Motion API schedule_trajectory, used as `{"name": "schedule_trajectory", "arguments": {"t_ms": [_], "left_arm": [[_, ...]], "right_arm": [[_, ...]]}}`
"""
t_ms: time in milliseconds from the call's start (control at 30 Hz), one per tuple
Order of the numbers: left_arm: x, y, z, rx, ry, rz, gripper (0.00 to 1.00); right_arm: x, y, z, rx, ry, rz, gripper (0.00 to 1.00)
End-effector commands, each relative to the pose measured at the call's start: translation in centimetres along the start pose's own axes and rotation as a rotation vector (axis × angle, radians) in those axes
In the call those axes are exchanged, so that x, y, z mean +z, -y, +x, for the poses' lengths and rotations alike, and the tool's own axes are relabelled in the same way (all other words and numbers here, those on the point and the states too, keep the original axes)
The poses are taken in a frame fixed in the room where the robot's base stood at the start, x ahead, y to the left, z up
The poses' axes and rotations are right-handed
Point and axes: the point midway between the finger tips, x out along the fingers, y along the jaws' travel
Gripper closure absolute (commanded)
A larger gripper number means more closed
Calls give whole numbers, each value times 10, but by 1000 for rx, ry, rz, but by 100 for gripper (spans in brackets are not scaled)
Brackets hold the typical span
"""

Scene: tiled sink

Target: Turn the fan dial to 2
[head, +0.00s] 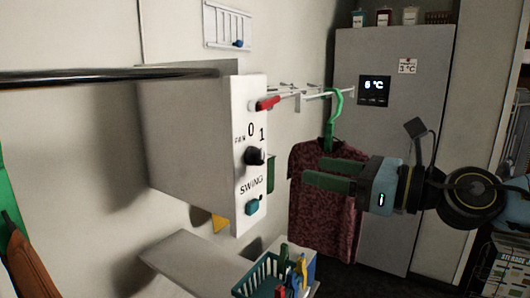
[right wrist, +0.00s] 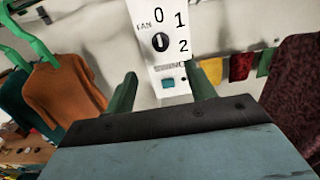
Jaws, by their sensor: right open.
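The fan dial (head: 255,156) is a round black knob on the white front of a grey box (head: 190,135), beside the printed FAN, 0 and 1. In the right wrist view the dial (right wrist: 160,41) has a pale, nearly upright mark, pointing roughly toward the 0. The 2 (right wrist: 183,46) is at its lower right there; the dial hides it in the head view. My right gripper (head: 316,171) is open and empty, to the right of the dial and apart from it. Its green fingers (right wrist: 161,76) point toward the panel. My left gripper is not in view.
A teal SWING button (head: 252,207) sits below the dial and a red lever (head: 267,103) above it. A maroon shirt (head: 325,205) hangs on a green hanger behind my right gripper. A green basket (head: 262,275) stands below. A black rod (head: 100,76) crosses at left.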

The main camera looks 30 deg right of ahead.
Motion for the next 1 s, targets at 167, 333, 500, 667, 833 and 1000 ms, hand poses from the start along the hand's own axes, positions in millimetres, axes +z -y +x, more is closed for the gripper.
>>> {"name": "schedule_trajectory", "arguments": {"t_ms": [167,333,500,667,833,1000], "left_arm": [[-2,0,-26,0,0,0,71],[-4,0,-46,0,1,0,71],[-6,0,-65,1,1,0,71],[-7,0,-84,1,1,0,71],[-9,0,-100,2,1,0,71],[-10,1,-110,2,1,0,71]], "right_arm": [[4,0,17,-2,-3,10,45],[5,1,33,-1,2,10,45],[5,1,49,-4,3,11,45],[5,0,67,-2,2,10,45],[5,1,89,-4,4,9,45],[2,2,108,-5,3,8,45]]}}
